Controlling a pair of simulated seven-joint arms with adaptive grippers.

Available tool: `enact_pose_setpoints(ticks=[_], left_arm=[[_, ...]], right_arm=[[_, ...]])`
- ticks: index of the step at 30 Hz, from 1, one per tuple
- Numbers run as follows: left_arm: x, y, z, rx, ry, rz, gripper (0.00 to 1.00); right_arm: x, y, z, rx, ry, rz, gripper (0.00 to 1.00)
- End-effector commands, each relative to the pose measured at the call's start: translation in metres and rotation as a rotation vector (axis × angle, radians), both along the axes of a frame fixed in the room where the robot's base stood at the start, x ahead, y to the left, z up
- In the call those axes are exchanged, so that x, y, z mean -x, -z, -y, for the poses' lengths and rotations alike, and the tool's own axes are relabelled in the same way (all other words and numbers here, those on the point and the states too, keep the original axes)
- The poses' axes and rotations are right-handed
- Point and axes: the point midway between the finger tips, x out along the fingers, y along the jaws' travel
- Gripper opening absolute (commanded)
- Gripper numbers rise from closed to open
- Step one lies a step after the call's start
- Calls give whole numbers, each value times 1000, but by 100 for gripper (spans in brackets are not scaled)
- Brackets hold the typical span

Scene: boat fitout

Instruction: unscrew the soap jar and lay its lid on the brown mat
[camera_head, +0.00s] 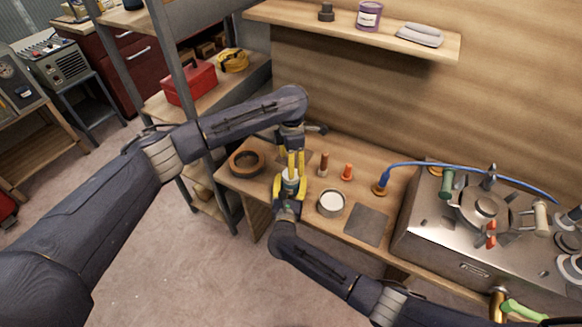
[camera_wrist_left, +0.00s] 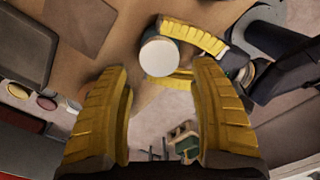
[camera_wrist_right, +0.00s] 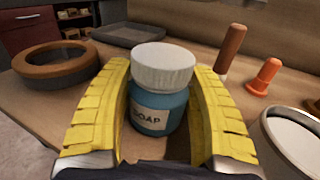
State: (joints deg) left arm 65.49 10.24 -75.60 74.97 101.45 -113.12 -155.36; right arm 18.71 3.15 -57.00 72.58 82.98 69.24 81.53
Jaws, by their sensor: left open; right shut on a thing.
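The soap jar (camera_wrist_right: 152,110) is a blue jar labelled SOAP with a white ribbed lid (camera_wrist_right: 163,66) on top. My right gripper (camera_head: 289,184) is shut around the jar's body, a yellow finger on each side, and the jar looks upright. My left gripper (camera_head: 293,164) points down just above the lid. Its fingers are open and apart in the left wrist view (camera_wrist_left: 165,92), with the round lid (camera_wrist_left: 160,56) beyond them, and nothing is between them. The brown mat (camera_wrist_left: 82,24) lies flat on the bench in the left wrist view. In the head view my left gripper partly covers that area.
A brown ring (camera_head: 247,163) lies at the bench's left end. A brown peg (camera_head: 323,164), an orange peg (camera_head: 346,172) and an open white-filled tin (camera_head: 331,203) stand right of the jar.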

Motion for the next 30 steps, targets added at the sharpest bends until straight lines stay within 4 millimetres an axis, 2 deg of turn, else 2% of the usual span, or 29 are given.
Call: enact_pose_setpoints(ticks=[4, 8, 21, 30], left_arm=[[0, -12, 0, 1, 1, -1, 62], [0, -12, -1, 0, 0, -1, 62], [0, 39, -1, -1, -1, -1, 62], [-1, 60, -1, 0, -1, 1, 62]], right_arm=[[0, 0, 0, 0, 0, 0, 0], [0, 0, 0, 0, 0, 0, 0], [0, 0, 0, 0, 0, 0, 0], [0, 0, 0, 0, 0, 0, 0]])
